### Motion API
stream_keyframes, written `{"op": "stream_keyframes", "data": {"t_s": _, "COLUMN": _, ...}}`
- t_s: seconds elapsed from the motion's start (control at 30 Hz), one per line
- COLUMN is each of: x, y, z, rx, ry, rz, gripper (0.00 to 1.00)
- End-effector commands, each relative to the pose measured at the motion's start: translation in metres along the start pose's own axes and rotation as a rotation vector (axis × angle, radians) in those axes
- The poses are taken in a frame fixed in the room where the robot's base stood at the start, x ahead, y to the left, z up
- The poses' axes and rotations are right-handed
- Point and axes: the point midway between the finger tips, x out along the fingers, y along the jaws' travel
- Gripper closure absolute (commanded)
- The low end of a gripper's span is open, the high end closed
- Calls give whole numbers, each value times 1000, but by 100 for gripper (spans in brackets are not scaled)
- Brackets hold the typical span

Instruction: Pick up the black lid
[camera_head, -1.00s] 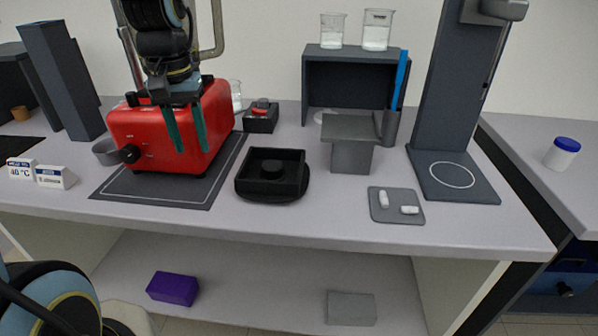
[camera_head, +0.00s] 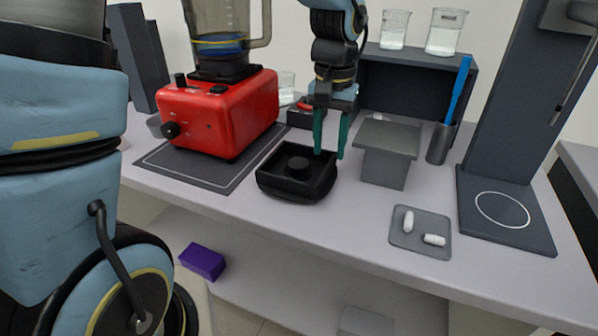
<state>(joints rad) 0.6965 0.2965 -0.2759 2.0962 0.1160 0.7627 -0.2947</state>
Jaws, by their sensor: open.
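The black lid (camera_head: 297,183) is a dark square piece with a raised rim and a round knob (camera_head: 299,166) in its middle. It lies on the grey bench, right of the red blender base. My gripper (camera_head: 330,152) points down with two green fingers spread apart and nothing between them. In the picture its fingertips are just above and right of the lid's far right edge. I cannot tell how far they are from the lid in depth.
The red blender (camera_head: 217,112) stands on a dark mat (camera_head: 187,171) at left. A grey block stand (camera_head: 389,140) is close right of my gripper. A small tray (camera_head: 420,246) holds two white capsules. A dark shelf (camera_head: 462,75) bears two beakers.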

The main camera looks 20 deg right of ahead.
Motion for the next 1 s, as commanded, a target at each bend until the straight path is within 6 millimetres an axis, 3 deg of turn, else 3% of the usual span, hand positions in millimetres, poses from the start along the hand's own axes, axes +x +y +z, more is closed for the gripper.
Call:
{"op": "stream_keyframes", "data": {"t_s": 0.37, "x": 47, "y": -2, "z": 3, "rx": -1, "ry": -3, "rz": 0, "gripper": 55}}
{"op": "stream_keyframes", "data": {"t_s": 1.0, "x": 52, "y": -1, "z": 2, "rx": 0, "ry": 0, "rz": 0, "gripper": 55}}
